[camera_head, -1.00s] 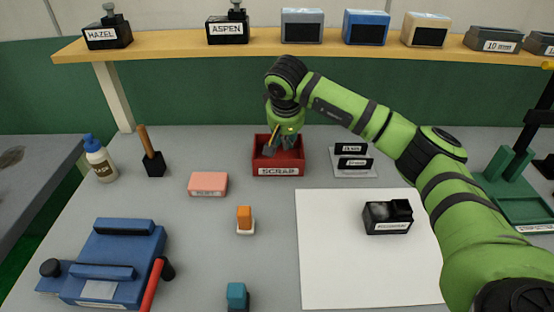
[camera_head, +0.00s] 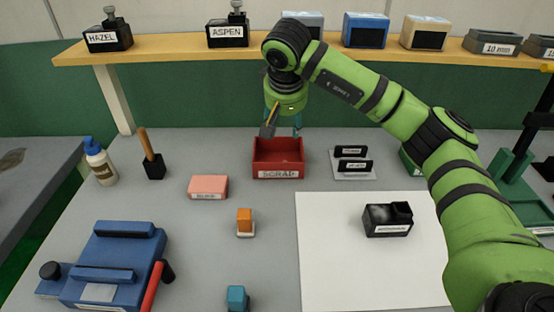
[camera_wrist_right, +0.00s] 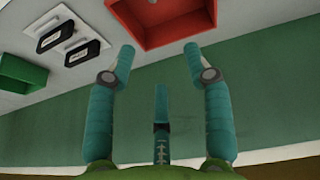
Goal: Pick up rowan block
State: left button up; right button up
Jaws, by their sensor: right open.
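No block in view carries a label that I can read as rowan. A dark block (camera_head: 388,220) with a white label too small to read stands on the white sheet (camera_head: 325,270). Blocks on the shelf read HAZEL (camera_head: 107,36) and ASPEN (camera_head: 228,32). My right gripper (camera_head: 282,130) hangs just above the far side of the red SCRAP bin (camera_head: 278,172). In the right wrist view, its teal fingers (camera_wrist_right: 160,54) are spread with nothing between them, and the red bin (camera_wrist_right: 165,35) shows beyond the tips. My left gripper is out of view.
A holder with dark labelled plates (camera_head: 353,165) stands right of the bin. A pink block (camera_head: 208,187), an orange block (camera_head: 244,217) and a teal block (camera_head: 236,296) stand left of the sheet. A blue fixture (camera_head: 115,262) fills the front left. The back shelf (camera_head: 180,47) overhangs the table.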

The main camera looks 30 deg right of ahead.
aim_at(394, 219)
jog(key=k, duration=2)
